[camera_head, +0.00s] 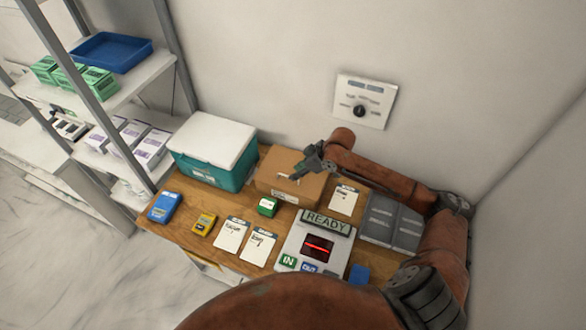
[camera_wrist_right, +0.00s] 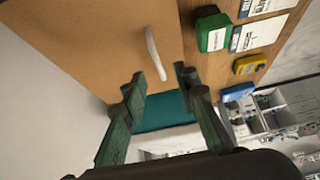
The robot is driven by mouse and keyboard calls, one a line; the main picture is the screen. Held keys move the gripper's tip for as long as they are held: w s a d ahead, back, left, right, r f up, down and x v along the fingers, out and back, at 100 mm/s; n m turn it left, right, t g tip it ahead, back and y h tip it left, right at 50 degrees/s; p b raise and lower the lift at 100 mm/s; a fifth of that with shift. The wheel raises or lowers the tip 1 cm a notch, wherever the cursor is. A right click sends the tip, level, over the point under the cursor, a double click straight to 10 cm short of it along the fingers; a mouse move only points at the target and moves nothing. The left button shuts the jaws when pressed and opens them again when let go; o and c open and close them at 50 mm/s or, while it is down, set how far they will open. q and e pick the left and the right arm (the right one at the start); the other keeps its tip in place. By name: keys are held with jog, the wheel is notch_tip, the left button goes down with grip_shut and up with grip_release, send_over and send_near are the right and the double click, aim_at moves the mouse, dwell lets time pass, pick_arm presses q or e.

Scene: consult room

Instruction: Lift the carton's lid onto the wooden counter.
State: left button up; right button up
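The brown cardboard carton (camera_head: 285,190) stands on the wooden counter (camera_head: 181,224), against the wall. Its flat lid (camera_wrist_right: 90,40) carries a pale curved handle (camera_wrist_right: 155,54), and the lid looks seated on the carton. My right gripper (camera_head: 300,171) is over the lid. In the right wrist view the two fingers of my right gripper (camera_wrist_right: 161,80) are apart with nothing between them, and the handle is just beyond the fingertips. I cannot tell whether they touch the lid. My left gripper is not in view.
A teal cooler with a white lid (camera_head: 213,140) stands left of the carton. A green box (camera_head: 267,207), cards (camera_head: 232,234), a yellow device (camera_head: 204,223), a blue device (camera_head: 164,207) and a READY scanner (camera_head: 315,245) occupy the counter's front. Grey binders (camera_head: 390,222) are at right.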

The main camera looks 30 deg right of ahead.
jog(key=p+x, duration=0.1)
jog(key=x, duration=0.2)
jog(key=shift+w+a+f, duration=0.15)
jog(key=shift+w+f, duration=0.1)
jog(key=shift+w, duration=0.1)
jog(key=shift+x, duration=0.85)
jog(key=shift+s+f, duration=0.1)
jog(key=shift+f, duration=0.05)
jog(key=c, duration=0.3)
grip_shut()
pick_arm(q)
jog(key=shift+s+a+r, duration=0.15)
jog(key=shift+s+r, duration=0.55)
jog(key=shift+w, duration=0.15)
